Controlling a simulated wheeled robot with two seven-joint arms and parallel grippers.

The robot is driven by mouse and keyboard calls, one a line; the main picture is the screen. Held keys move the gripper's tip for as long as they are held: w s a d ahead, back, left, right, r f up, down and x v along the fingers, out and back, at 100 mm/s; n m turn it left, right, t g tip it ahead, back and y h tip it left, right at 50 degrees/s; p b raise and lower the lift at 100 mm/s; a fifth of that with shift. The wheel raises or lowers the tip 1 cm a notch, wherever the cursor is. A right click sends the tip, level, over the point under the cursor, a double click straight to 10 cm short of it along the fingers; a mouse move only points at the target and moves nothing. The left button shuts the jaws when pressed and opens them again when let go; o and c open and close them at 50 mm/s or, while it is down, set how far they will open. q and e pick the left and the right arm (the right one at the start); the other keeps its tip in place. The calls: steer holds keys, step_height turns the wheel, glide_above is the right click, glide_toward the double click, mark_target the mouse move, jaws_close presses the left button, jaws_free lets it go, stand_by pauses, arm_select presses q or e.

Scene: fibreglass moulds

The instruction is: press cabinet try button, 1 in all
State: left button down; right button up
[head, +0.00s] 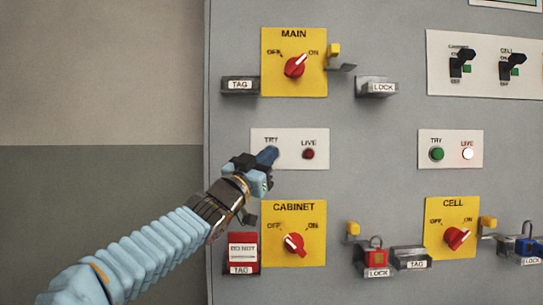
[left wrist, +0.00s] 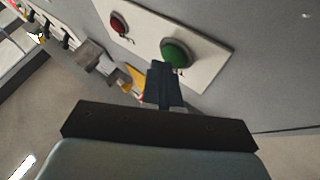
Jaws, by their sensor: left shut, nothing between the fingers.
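The white TRY/LIVE plate (head: 288,158) is on the grey panel above the yellow CABINET switch plate (head: 308,216). Its TRY button is hidden behind my left gripper (head: 268,156) in the head view. In the left wrist view the green TRY button (left wrist: 175,53) shows on the plate, with the dark red LIVE lamp (left wrist: 119,24) beside it. My left gripper is shut and empty, its dark fingertips (left wrist: 160,80) just at the green button's lower edge in that view. I cannot tell whether they touch it. The LIVE lamp (head: 308,154) looks unlit. My right gripper is not in view.
A red tag (head: 243,247) hangs left of the CABINET knob (head: 294,244), and a red padlock (head: 376,257) is at its right. The MAIN switch (head: 295,67) is above. Another TRY/LIVE plate (head: 450,164) at right has its LIVE lamp lit white.

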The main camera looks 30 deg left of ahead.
arm_select(q)
steer(key=shift+s+d+b, duration=0.3)
steer(key=shift+s+d, duration=0.05)
steer(key=shift+s, duration=0.2)
steer(key=shift+s+d+b, duration=0.35)
steer(key=shift+s+d, duration=0.1)
steer(key=shift+s, duration=0.25)
steer(key=shift+s+d+b, duration=0.4)
steer(key=shift+s, duration=0.35)
steer(key=shift+s+d+b, duration=0.35)
steer(key=shift+s+d, duration=0.1)
steer(key=shift+s, duration=0.25)
steer(key=shift+f, duration=0.1)
